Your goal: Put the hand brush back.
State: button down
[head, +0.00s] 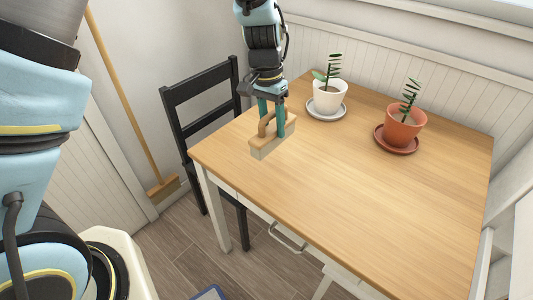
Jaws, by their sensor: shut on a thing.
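The hand brush (263,148) has a tan wooden block, a looped handle and a paler lower part. My gripper (271,127) points down over the left part of the wooden table (350,200) and is shut on the brush's handle. The brush looks roughly level. I cannot tell whether it touches the tabletop or hangs just above it.
A white pot (327,97) and a terracotta pot (403,127), each with a plant and saucer, stand at the table's back. A black chair (201,101) is at the left. A broom (126,101) leans on the wall. The table's middle and front are clear.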

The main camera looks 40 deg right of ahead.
aim_at(269, 125)
notch_tip(269, 125, down, 9)
jog(key=shift+r+p, duration=0.15)
jog(key=shift+p, duration=0.8)
jog(key=shift+c, duration=1.8)
grip_release()
jog(key=r+b, duration=0.1)
jog(key=r, duration=0.3)
jog(key=w+r+b, duration=0.1)
jog(key=r, duration=0.3)
jog(key=r+b, duration=0.1)
jog(key=r, duration=0.3)
jog(key=shift+w+a, duration=0.2)
jog(key=shift+a, duration=0.05)
